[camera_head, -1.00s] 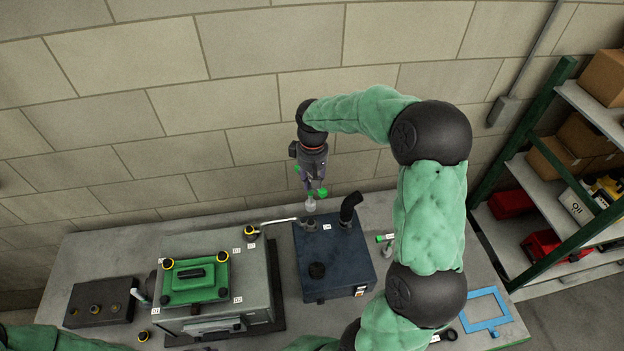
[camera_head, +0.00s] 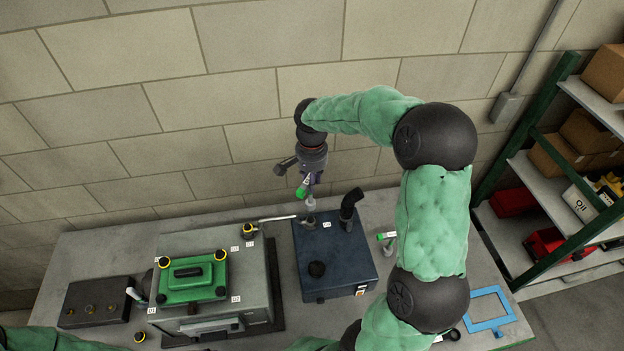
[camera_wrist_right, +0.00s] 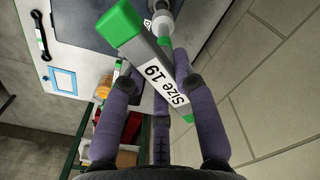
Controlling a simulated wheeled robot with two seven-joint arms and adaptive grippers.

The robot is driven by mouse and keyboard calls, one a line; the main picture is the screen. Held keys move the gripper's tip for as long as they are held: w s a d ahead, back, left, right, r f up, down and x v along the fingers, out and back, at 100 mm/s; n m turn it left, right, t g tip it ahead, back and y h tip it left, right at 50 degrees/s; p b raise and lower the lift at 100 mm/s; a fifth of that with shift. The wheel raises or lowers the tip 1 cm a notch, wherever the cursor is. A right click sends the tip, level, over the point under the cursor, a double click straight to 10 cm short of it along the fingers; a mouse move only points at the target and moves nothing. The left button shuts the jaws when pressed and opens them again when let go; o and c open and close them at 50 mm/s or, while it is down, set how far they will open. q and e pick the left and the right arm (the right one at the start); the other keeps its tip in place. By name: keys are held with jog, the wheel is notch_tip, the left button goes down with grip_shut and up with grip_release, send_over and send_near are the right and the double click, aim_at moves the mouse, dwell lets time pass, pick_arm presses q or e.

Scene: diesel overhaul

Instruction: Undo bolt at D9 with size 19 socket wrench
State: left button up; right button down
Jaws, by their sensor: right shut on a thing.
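My right gripper (camera_head: 309,184) is shut on the size 19 socket wrench (camera_head: 304,189), which has green ends and a white "Size 19" label. The wrench also shows in the right wrist view (camera_wrist_right: 155,65), crossing between the dark fingers. Its grey socket end (camera_head: 311,202) points down over a dark round fitting on the rear of the dark blue box (camera_head: 325,262). The bolt is hidden below the socket, and I cannot tell whether the socket sits on it. The small label on the box is too small to read. My left gripper is out of view.
A grey engine block (camera_head: 255,285) with a green cover (camera_head: 190,280) stands left of the box. A pipe (camera_head: 276,218) and a black elbow (camera_head: 351,205) are close to the socket. Another green-ended tool (camera_head: 388,242) stands right of the box; a blue frame (camera_head: 490,308) lies farther right.

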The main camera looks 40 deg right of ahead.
jog(key=m, duration=0.5)
jog(key=shift+a+f+b, duration=0.1)
jog(key=shift+f+b, duration=0.25)
jog(key=shift+f, duration=0.05)
jog(key=shift+f+m+b, duration=0.15)
jog(key=shift+m+b, duration=0.3)
jog(key=shift+m, duration=0.35)
jog(key=m+b, duration=0.2)
jog(key=m, duration=0.1)
jog(key=shift+a+f, duration=0.1)
jog(key=shift+f, duration=0.15)
pick_arm(q)
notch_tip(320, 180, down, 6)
jog(key=b, duration=0.2)
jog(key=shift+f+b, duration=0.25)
jog(key=shift+b, duration=0.1)
pick_arm(e)
jog(key=m, duration=0.6)
jog(key=shift+w+a+f+m, duration=0.1)
jog(key=shift+w+f+m, duration=0.05)
jog(key=shift+f+m, duration=0.25)
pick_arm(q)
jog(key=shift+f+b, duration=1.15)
pick_arm(e)
jog(key=shift+f, duration=1.5)
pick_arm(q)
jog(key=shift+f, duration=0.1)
pick_arm(e)
jog(key=shift+f, duration=0.1)
